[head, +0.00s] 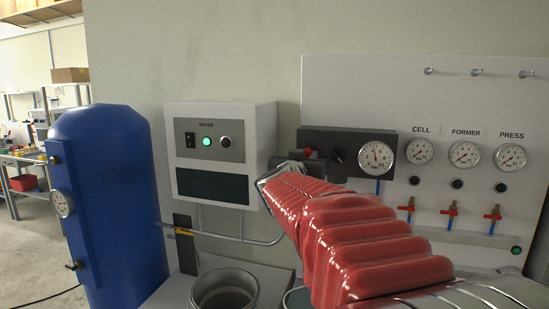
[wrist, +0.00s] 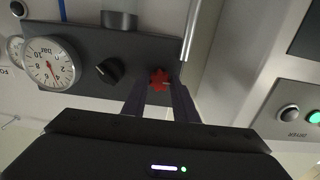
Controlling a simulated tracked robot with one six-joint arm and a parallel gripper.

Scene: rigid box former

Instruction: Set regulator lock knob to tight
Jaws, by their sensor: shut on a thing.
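A dark regulator block (head: 372,149) is mounted on the pale panel; it also shows in the wrist view (wrist: 140,48). A small red lobed knob (wrist: 160,77) sits near one end of the block. In the head view only a bit of red (head: 309,153) shows beyond my arm. My gripper (wrist: 161,86) is shut on the red knob, with its dark fingers on either side of it. A black knob (wrist: 110,70) lies between the red knob and the round bar gauge (wrist: 48,63). No tight marking is readable, and I cannot tell how far the red knob is turned.
A dryer box (head: 221,152) with a lit green button stands left of the block. A blue tank (head: 106,205) is farther left. Small gauges (head: 463,155) and red-handled valves (head: 450,208) are on the panel to the right. A round open vessel (head: 224,292) sits below.

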